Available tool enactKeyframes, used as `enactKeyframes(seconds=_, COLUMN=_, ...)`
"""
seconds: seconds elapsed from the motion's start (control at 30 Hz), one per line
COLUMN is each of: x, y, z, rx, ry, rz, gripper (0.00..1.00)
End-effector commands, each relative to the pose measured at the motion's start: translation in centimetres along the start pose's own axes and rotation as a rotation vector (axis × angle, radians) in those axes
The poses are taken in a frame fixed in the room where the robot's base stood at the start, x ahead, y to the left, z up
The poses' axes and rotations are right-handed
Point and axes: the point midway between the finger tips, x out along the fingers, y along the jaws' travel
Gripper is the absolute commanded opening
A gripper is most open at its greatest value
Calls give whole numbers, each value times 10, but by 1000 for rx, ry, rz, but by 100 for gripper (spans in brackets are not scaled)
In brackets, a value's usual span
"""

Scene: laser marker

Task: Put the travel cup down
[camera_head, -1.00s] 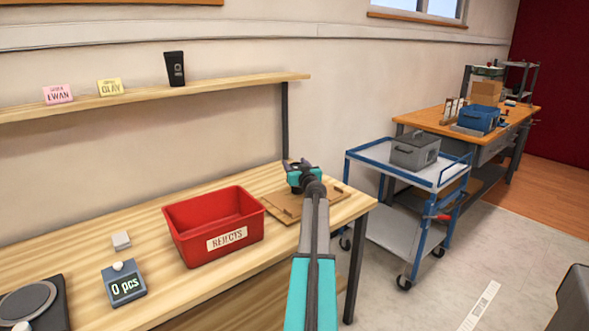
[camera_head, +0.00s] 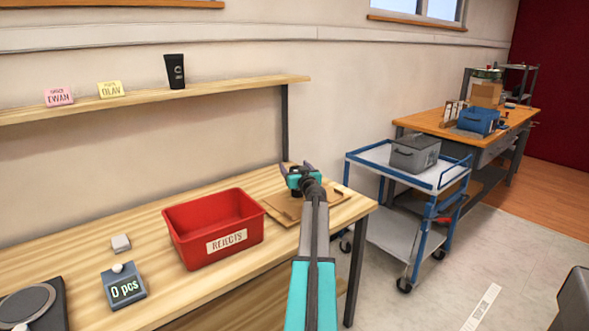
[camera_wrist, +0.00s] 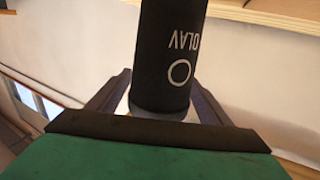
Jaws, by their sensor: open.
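The black travel cup (camera_head: 175,72) stands upright on the wooden shelf (camera_head: 230,87), to the right of the yellow OLAV card (camera_head: 110,89). My gripper (camera_head: 298,167) is open, well to the right of this cup and lower in the head view, with no cup visible in it there. In the wrist view a black cup (camera_wrist: 166,50) marked OLAV shows upside down between the spread fingers (camera_wrist: 160,100). Its base is out of frame. I cannot tell from this view alone how far it is from the fingers.
A pink EWAN card (camera_head: 59,96) is at the left on the shelf. Below, the workbench (camera_head: 70,255) holds a red REJECTS bin (camera_head: 190,245), a counter display (camera_head: 123,288) and a flat brown board (camera_head: 285,208). A blue cart (camera_head: 410,180) stands to the right.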

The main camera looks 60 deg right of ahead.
Motion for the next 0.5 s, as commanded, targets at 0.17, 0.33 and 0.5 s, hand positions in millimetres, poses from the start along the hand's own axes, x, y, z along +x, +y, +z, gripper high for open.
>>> enactKeyframes(seconds=0.17, x=-10, y=0, z=0, rx=0, ry=0, rz=0, gripper=73)
enactKeyframes(seconds=0.33, x=-24, y=0, z=0, rx=0, ry=-1, rz=0, gripper=73)
enactKeyframes(seconds=0.5, x=-41, y=0, z=0, rx=0, ry=0, rz=1, gripper=73)
